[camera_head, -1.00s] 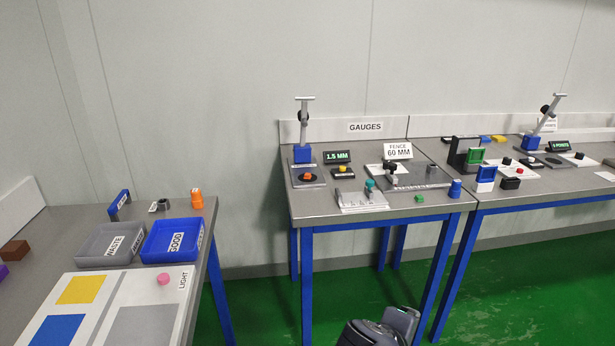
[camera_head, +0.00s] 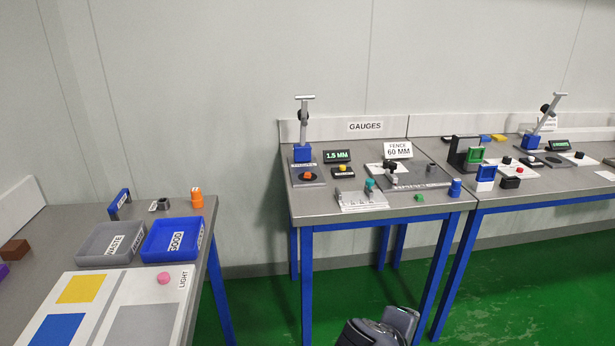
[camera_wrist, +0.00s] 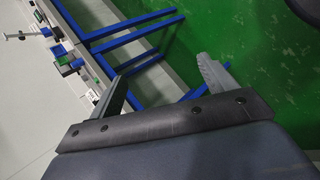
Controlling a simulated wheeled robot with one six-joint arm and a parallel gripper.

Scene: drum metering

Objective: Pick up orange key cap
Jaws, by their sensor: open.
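A small orange piece (camera_head: 307,176), which looks like the orange key cap, sits on the dark round plate of the gauge stand on the middle table. It is small in view and its exact shape is hard to make out. My gripper (camera_wrist: 162,72) shows in the wrist view with its two fingers wide apart and nothing between them. It is over the green floor and table legs, away from the orange piece. In the head view, a dark part of my arm shows at the bottom, in front of the middle table.
An orange cup-like object (camera_head: 197,198) stands on the left table, behind the grey waste tray (camera_head: 84,254) and blue good tray (camera_head: 150,258). Beside the gauge stand (camera_head: 302,152) are a 1.5 mm display (camera_head: 337,156) and a yellow button (camera_head: 343,169). Green floor (camera_head: 262,310) lies open between tables.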

